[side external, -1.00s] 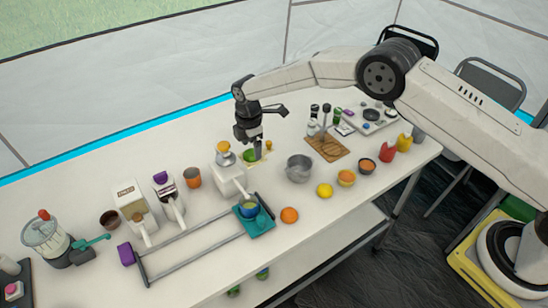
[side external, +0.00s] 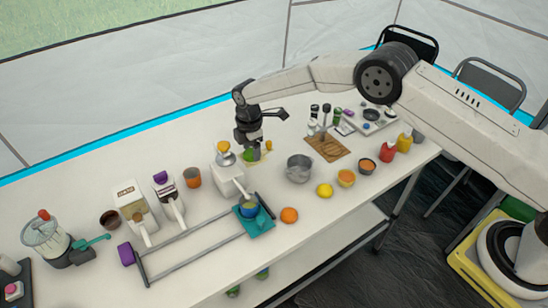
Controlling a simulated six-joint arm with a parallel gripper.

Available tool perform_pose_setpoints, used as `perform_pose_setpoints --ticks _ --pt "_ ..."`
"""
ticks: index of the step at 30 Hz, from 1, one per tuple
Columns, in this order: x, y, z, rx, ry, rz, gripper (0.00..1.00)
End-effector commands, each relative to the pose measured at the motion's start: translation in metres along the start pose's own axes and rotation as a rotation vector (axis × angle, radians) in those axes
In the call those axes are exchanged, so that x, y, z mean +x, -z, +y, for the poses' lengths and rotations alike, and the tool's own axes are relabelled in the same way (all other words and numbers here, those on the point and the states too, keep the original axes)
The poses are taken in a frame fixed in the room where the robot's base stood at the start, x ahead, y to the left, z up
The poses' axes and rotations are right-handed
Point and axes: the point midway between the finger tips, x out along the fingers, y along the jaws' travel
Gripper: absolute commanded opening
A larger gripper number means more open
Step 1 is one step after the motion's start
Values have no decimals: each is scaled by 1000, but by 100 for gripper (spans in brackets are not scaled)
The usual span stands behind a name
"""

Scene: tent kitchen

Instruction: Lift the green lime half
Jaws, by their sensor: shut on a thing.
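The green lime half (side external: 249,156) is small in the side external view, at the left of my gripper's fingertips and just above a pale yellow-green board. My gripper (side external: 254,150) points down and is shut on the lime half; the fingers hide part of it. Whether the lime is clear of the board is too small to tell.
A metal pot (side external: 299,169), a lemon (side external: 324,190) and an orange (side external: 289,215) stand to the right and front.

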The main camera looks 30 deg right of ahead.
Motion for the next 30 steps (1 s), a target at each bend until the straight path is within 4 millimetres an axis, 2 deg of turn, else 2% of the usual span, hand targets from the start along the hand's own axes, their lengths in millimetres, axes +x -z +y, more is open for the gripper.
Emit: perform_pose_setpoints --ticks 30 --pt "-70 0 0 0 -1 0 28"
